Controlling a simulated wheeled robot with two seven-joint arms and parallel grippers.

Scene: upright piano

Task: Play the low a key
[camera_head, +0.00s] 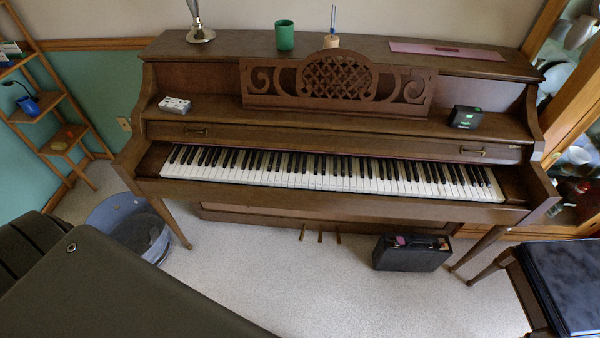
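The brown upright piano (340,200) stands against the wall with its keyboard (330,176) uncovered. The low a key (167,168) is the white key at the far left end of the keyboard, beside the brown wooden end block. It looks level with the white keys next to it, though it is small in this view. Nothing covers it. Neither of my grippers is in view.
A grey-blue bin (118,212) stands below the piano's left end. A black case (410,256) is on the carpet under the right side. A dark-topped bench (565,285) is at the lower right. A white item (174,105) and a black box (466,117) sit above the keys.

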